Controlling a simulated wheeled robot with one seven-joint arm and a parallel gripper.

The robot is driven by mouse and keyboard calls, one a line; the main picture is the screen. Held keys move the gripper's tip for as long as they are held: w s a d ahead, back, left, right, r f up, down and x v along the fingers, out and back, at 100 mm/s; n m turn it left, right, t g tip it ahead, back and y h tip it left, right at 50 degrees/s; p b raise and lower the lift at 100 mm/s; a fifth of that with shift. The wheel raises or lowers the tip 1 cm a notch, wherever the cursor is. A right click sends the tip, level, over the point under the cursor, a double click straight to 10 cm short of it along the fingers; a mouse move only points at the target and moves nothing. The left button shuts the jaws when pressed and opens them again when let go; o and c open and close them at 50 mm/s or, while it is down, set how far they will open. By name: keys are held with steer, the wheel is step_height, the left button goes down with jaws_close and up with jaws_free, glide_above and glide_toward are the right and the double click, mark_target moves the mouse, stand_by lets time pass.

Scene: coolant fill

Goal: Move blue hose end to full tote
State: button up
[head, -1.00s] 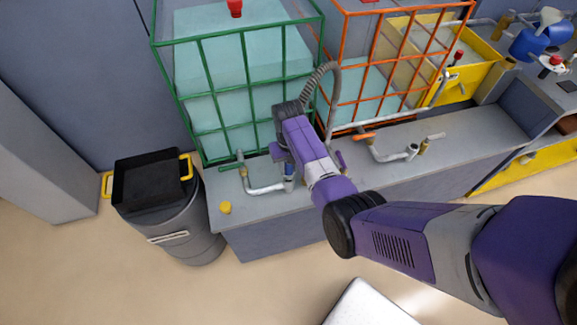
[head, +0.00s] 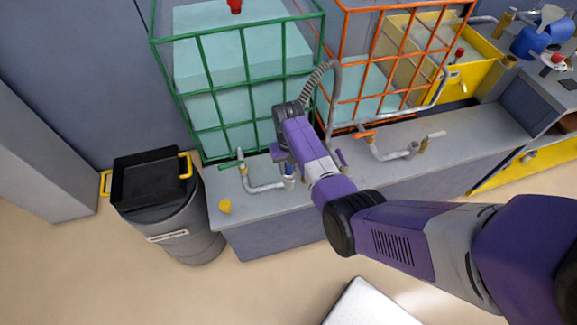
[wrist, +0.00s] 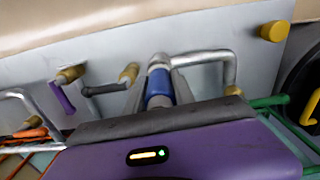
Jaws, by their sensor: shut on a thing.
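My gripper (wrist: 159,80) is shut on the blue hose end (wrist: 158,92), whose blue collar shows between the two fingers. In the head view the blue hose end (head: 289,170) is at the upturned end of the bent grey pipe (head: 262,188) in front of the green-framed tote (head: 222,105). In the wrist view it lines up with that pipe and appears to meet it; the exact seating is unclear. The green-framed tote holds a high level of teal liquid. The orange-framed tote (head: 345,50) beside it shows a lower level. My wrist hides part of the grey ribbed hose (head: 318,78).
A green valve handle (head: 228,165) and a yellow cap (head: 225,207) are near the bench's left end. An orange valve handle (head: 364,135) and another bent pipe (head: 385,155) are to the right. A grey drum with a black tray (head: 150,180) stands left of the bench.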

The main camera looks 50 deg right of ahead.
steer(key=shift+f+b, duration=0.55)
steer(key=shift+f, duration=0.25)
steer(key=o, duration=1.1)
steer(key=shift+r, duration=0.1)
step_height(320, 180, up, 8)
steer(key=shift+f, duration=0.15)
